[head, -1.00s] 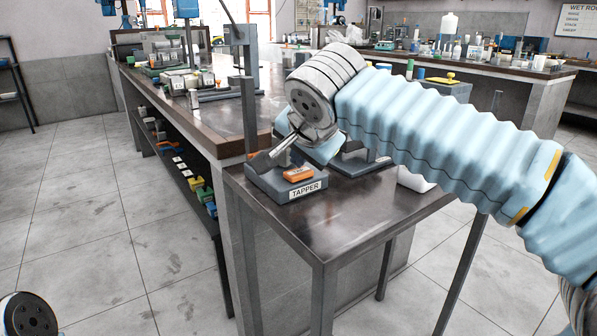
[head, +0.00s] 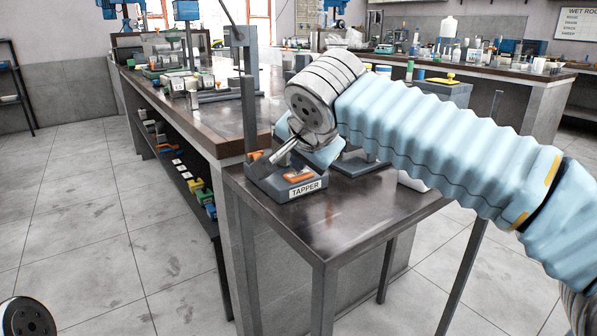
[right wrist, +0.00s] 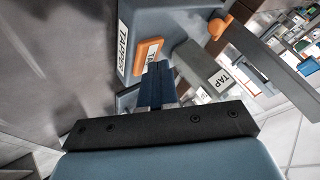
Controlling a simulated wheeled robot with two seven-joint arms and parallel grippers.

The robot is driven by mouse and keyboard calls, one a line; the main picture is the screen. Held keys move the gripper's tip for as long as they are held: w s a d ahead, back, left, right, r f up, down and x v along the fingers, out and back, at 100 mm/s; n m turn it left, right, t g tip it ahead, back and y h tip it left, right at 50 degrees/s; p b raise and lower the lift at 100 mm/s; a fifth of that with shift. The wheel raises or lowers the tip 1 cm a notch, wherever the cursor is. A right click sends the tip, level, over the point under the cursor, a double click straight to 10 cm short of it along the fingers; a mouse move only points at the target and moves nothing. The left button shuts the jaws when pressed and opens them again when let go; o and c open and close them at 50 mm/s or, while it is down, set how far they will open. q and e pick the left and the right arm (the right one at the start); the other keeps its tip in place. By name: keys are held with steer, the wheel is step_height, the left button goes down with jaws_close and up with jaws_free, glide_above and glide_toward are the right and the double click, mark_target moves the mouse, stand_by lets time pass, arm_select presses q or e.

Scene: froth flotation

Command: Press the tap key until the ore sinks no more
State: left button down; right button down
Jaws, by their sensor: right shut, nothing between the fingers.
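The tapper (head: 303,189) is a grey-blue box labelled TAPPER near the left edge of the small dark table. An orange key (head: 297,177) lies on its top; it also shows in the right wrist view (right wrist: 148,52). My right gripper (head: 274,159) is over the box, its fingers slanting down to the lower left. In the right wrist view its shut, empty fingers (right wrist: 157,72) point up the picture, very close to the orange key; I cannot tell whether they touch it. I cannot make out the ore. My left gripper is out of view.
A large dark-topped bench (head: 222,128) with apparatus stands behind and left of the small table (head: 345,225). A grey post (head: 249,115) rises just behind the tapper. The front of the small table is bare.

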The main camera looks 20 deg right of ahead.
mark_target(301, 176)
stand_by(0.4)
steer(key=shift+r+p, duration=0.85)
steer(key=shift+r, duration=0.15)
step_height(301, 176, up, 5)
steer(key=p, duration=0.4)
